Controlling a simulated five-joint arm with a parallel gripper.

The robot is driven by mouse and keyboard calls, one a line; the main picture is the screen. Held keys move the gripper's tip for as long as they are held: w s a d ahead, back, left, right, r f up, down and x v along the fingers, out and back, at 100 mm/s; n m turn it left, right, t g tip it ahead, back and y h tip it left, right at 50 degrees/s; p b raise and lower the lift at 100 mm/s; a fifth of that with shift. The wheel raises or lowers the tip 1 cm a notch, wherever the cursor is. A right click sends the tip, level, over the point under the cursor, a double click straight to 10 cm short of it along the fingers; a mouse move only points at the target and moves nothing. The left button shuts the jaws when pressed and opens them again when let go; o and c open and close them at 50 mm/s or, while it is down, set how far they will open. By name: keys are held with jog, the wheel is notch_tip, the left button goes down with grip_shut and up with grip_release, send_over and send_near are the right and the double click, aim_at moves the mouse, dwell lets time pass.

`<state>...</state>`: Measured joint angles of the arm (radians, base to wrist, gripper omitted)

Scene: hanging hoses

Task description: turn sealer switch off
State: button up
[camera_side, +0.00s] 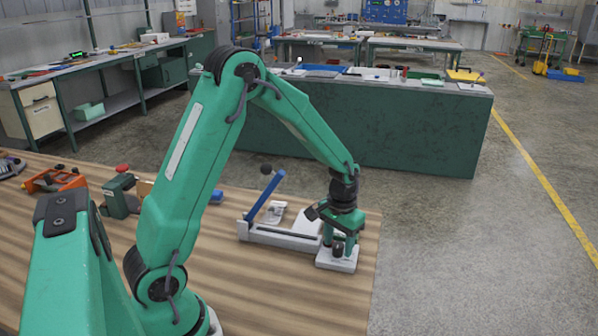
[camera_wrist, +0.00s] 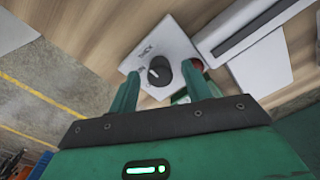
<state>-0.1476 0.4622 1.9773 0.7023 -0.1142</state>
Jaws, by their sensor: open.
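The white switch box (camera_side: 337,263) stands near the table's right edge, at the end of the sealer (camera_side: 285,238). The sealer has a raised blue lever with a dark ball tip. In the wrist view, the box (camera_wrist: 174,49) has a round black knob (camera_wrist: 159,73) with a pale pointer mark and printed lettering beside it. My gripper (camera_wrist: 160,70) is open, directly over the box, with one finger on each side of the knob in the picture. I cannot tell whether either finger touches it. A red part (camera_wrist: 197,65) is partly hidden behind the right finger.
The wooden table (camera_side: 300,300) is clear in front of the sealer. A small pale packet (camera_side: 274,212) lies behind the sealer's base. An orange tool (camera_side: 55,180) and a green device with a red top (camera_side: 121,193) stand at the left. The table's right edge is close.

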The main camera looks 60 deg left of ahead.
jog(key=c, duration=1)
jog(key=shift+o, duration=0.2)
jog(key=shift+n, duration=0.4)
jog(key=n, duration=0.9)
jog(key=shift+n, duration=0.4)
jog(key=n, duration=1.3)
jog(key=shift+n, duration=0.3)
